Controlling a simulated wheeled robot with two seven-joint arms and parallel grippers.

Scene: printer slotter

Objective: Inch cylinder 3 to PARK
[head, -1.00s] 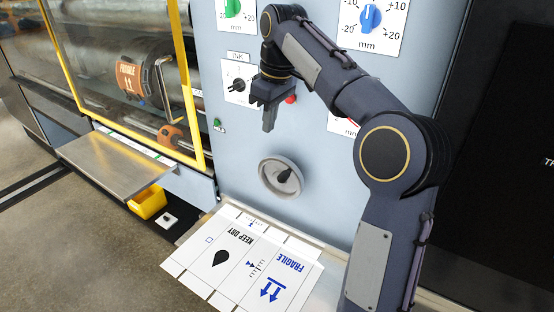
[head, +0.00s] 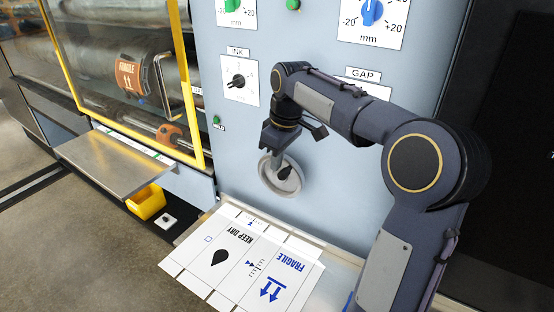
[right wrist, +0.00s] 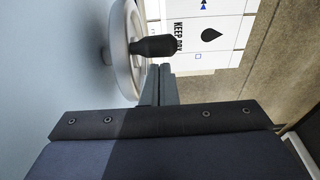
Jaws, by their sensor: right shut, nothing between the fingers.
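A grey handwheel (head: 291,188) with a dark crank knob (head: 285,172) sits low on the pale blue machine panel. My right gripper (head: 276,163) is shut and empty, pointing down in front of the wheel's upper part. In the right wrist view the wheel rim (right wrist: 122,62) and dark knob (right wrist: 152,47) are just beyond and left of the fingertips (right wrist: 160,72); contact is unclear. A cylinder with a brown FRAGILE plate (head: 129,76) shows behind the yellow-framed guard window at left. I cannot read a cylinder number or a PARK mark. My left gripper is out of view.
A printed sheet (head: 240,262) lies on a ledge below the wheel. An INK dial (head: 239,81), a blue knob (head: 371,12) and green buttons (head: 293,5) are on the panel. A metal shelf (head: 115,165) and yellow bin (head: 147,202) stand at left.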

